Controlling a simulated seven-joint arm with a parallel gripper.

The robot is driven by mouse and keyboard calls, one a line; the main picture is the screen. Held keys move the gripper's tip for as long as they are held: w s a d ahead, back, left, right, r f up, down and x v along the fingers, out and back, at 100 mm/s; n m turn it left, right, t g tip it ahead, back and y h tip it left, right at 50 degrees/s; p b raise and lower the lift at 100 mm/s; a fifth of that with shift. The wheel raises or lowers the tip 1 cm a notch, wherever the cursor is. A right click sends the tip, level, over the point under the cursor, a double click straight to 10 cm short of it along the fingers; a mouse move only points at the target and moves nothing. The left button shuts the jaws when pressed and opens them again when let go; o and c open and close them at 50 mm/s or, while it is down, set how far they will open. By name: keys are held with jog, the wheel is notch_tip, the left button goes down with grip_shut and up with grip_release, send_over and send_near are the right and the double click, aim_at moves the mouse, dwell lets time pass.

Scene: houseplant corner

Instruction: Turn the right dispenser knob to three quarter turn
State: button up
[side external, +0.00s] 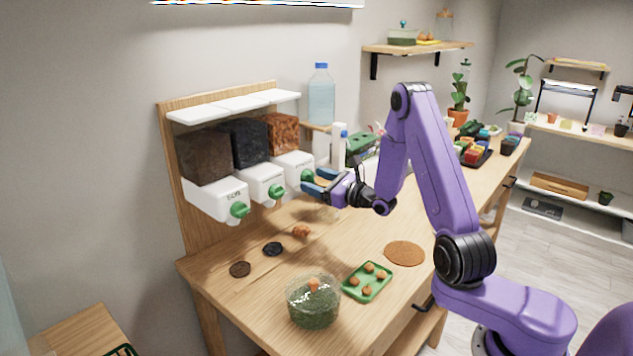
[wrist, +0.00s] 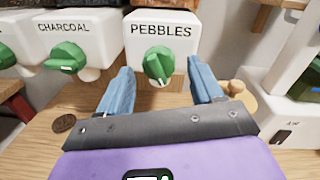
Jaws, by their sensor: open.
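The right dispenser (side external: 292,163) is a white unit labelled PEBBLES under a bin of reddish-brown pebbles. Its green knob (side external: 307,175) is on its front. In the wrist view the knob (wrist: 158,65) is centred, its grip ridge close to upright with a slight tilt. My gripper (side external: 312,180) is open with blue fingers in front of this dispenser. In the wrist view the fingers of my gripper (wrist: 160,69) stand on either side of the knob with a clear gap on each side. I cannot tell how deep the fingertips reach alongside it.
The charcoal dispenser (wrist: 85,35) with its green knob (wrist: 66,57) is just left. Another dispenser (side external: 218,200) is farther left. A white device (wrist: 290,90) stands close on the right. A glass bowl (side external: 313,302), green tray (side external: 367,282) and cork mat (side external: 404,253) lie on the table.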

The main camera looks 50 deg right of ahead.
jog(key=shift+w, duration=0.2)
jog(key=c, duration=1.1)
jog(key=shift+o, duration=0.2)
